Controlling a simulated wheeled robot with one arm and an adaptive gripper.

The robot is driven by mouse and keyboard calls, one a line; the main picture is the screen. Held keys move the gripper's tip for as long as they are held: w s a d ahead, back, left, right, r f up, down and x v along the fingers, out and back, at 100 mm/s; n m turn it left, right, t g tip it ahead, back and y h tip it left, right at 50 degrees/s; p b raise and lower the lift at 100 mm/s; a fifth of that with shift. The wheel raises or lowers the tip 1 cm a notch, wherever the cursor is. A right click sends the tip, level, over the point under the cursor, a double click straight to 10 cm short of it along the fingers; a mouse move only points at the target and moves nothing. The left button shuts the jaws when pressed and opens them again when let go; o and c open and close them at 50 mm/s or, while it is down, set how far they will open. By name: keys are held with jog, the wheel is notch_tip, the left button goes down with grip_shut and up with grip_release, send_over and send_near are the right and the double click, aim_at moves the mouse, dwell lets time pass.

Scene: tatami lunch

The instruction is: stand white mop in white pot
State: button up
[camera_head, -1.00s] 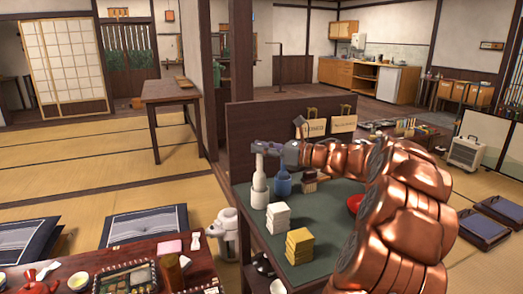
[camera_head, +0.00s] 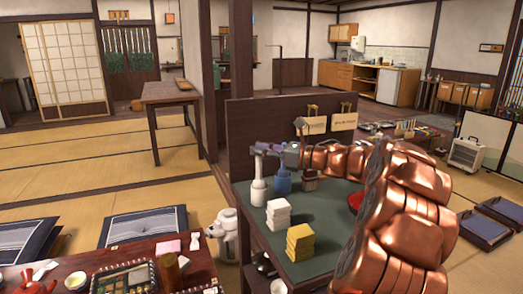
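The white mop (camera_head: 258,169) is upright, with its narrow part rising from the white pot (camera_head: 258,195) at the left side of the green-topped table. My gripper (camera_head: 257,151) reaches in from the right and is at the mop's upper end, with its fingers seemingly closed around it. The mop's lower end is hidden by the pot. The fingers are small in this view, so the exact grip is hard to see.
A blue pot (camera_head: 282,182) stands close on the right. White blocks (camera_head: 278,213) and yellow blocks (camera_head: 299,240) are stacked in front. A brown holder (camera_head: 309,182) and a partly hidden red bowl (camera_head: 355,202) are further right. A dark panel (camera_head: 245,120) rises behind the table.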

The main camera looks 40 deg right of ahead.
jog(key=shift+o, duration=1)
jog(key=v, duration=1.2)
